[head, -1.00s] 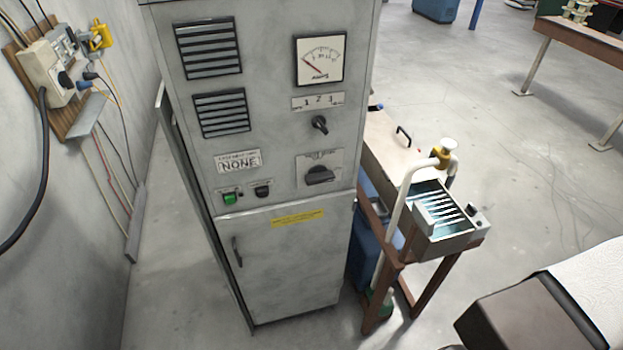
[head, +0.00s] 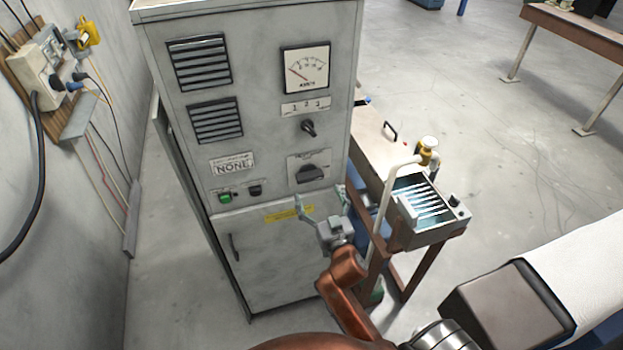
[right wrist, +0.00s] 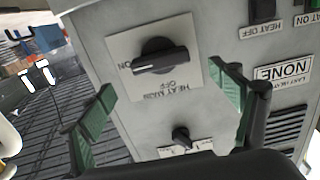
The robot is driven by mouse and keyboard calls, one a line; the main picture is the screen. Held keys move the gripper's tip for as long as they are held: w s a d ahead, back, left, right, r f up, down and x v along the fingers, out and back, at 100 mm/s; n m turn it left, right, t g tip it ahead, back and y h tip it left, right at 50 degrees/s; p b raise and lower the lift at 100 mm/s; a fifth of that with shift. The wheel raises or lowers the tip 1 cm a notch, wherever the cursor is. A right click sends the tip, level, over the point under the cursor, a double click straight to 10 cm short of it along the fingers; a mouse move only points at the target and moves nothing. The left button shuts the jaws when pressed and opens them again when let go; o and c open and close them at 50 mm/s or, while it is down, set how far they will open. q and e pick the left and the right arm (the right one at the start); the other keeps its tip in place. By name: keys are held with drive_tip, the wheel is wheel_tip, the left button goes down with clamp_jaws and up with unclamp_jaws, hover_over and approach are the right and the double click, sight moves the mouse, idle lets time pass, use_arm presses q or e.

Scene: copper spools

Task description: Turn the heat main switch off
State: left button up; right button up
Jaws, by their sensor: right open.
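The heat main switch (head: 310,174) is a dark rotary knob on a pale plate on the grey cabinet's front. In the right wrist view the knob (right wrist: 160,56) appears upside down, its handle lying roughly horizontal, with ON lettered at its left end and OFF below it. My right gripper (head: 322,203) is open and empty, just below and in front of the switch in the head view. In the right wrist view its green-padded fingers (right wrist: 166,92) are spread wide on either side of the switch plate, apart from the knob. My left gripper is not in view.
A smaller selector knob (head: 308,128) and an ammeter (head: 306,70) sit above the switch. A green button (head: 225,197) and a dark button (head: 255,190) are to its left. A bench with a water tray (head: 431,230) and pipe stands close right of the cabinet.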

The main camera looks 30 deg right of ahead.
sight(311, 180)
drive_tip(key=p+x, duration=0.1)
drive_tip(key=x, duration=0.6)
drive_tip(key=shift+f, duration=0.1)
drive_tip(key=shift+c, duration=0.3)
drive_tip(key=shift+a, duration=0.1)
drive_tip(key=c, duration=1.1)
